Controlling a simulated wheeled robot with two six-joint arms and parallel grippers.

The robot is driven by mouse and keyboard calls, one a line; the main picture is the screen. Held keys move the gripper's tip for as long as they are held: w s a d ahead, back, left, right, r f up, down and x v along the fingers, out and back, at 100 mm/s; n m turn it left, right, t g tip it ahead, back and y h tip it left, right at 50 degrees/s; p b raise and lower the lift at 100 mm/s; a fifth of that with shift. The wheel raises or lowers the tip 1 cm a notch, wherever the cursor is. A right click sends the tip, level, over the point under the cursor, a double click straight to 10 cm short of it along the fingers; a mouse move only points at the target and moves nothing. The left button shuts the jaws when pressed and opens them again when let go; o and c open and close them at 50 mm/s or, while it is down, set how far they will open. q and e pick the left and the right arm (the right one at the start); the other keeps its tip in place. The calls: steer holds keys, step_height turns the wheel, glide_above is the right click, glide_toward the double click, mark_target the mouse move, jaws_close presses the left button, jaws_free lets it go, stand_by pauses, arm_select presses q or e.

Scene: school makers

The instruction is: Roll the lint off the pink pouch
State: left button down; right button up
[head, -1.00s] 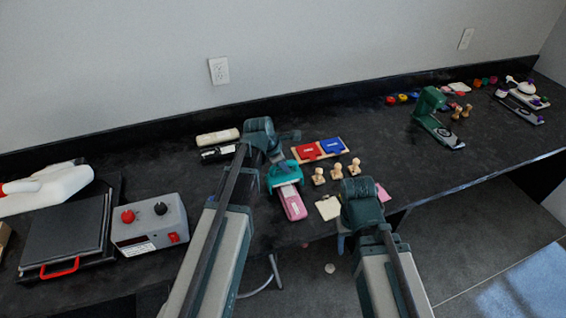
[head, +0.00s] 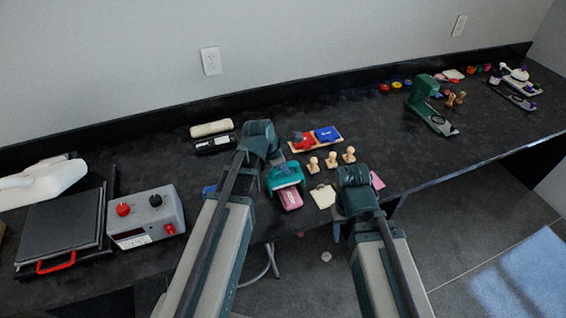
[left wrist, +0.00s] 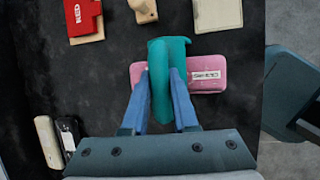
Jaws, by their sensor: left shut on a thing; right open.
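The pink pouch (head: 290,198) lies flat near the front edge of the bench, with its far part covered. In the left wrist view the pouch (left wrist: 210,84) shows a white label, on both sides of a teal roller (left wrist: 180,46). My left gripper (left wrist: 160,72) is shut on the roller's teal handle. The teal roller (head: 286,176) is over the pouch and appears to touch it. Any lint is too small to see. My right gripper (head: 340,222) is open and empty, to the right of the pouch near the bench edge.
Wooden stamps (head: 331,161) and red and blue ink pads (head: 327,134) stand behind the pouch. A cream pad (head: 323,196) lies close to its right. A grey control box (head: 146,216) and a hot plate (head: 62,228) are at left. A green press (head: 425,95) is far right.

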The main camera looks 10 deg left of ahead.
arm_select(q)
steer(key=shift+s+d, duration=0.75)
steer(key=shift+s, duration=0.35)
steer(key=shift+s+d, duration=0.7)
steer(key=shift+s, duration=0.4)
steer(key=shift+s+d, duration=0.75)
steer(key=shift+s, duration=0.35)
steer(key=shift+w+a, duration=1.4)
steer(key=shift+w, duration=0.65)
steer(key=shift+w+a, duration=1.4)
steer(key=shift+w, duration=0.7)
steer(key=shift+w+a, duration=1.4)
steer(key=shift+w, duration=0.65)
step_height(320, 180, up, 7)
steer(key=p, duration=0.7)
